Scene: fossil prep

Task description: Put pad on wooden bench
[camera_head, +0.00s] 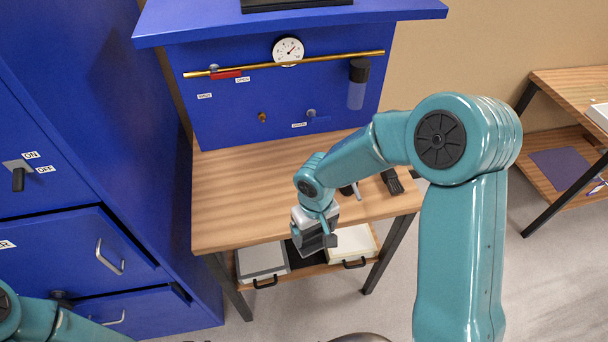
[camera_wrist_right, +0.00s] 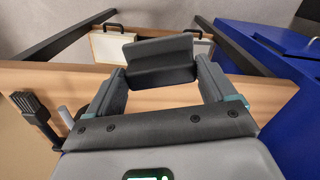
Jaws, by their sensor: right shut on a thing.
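My right gripper (camera_head: 316,238) is shut on a dark grey pad (camera_wrist_right: 160,60). In the right wrist view, the pad is tilted between the two fingers. The wooden bench (camera_head: 245,190) stands ahead, its top mostly bare. In the head view, the gripper overlaps the bench's front edge. I cannot tell how high the pad is above it. The bench edge also shows behind the fingers in the right wrist view (camera_wrist_right: 265,92). My left gripper is out of view; only part of that arm shows at lower left.
A black brush (camera_head: 391,181) lies on the bench's right side, partly behind my arm. Two trays, grey (camera_head: 262,260) and cream (camera_head: 350,243), sit on the shelf below. Blue cabinets (camera_head: 100,130) stand left. A second wooden table (camera_head: 570,85) stands right.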

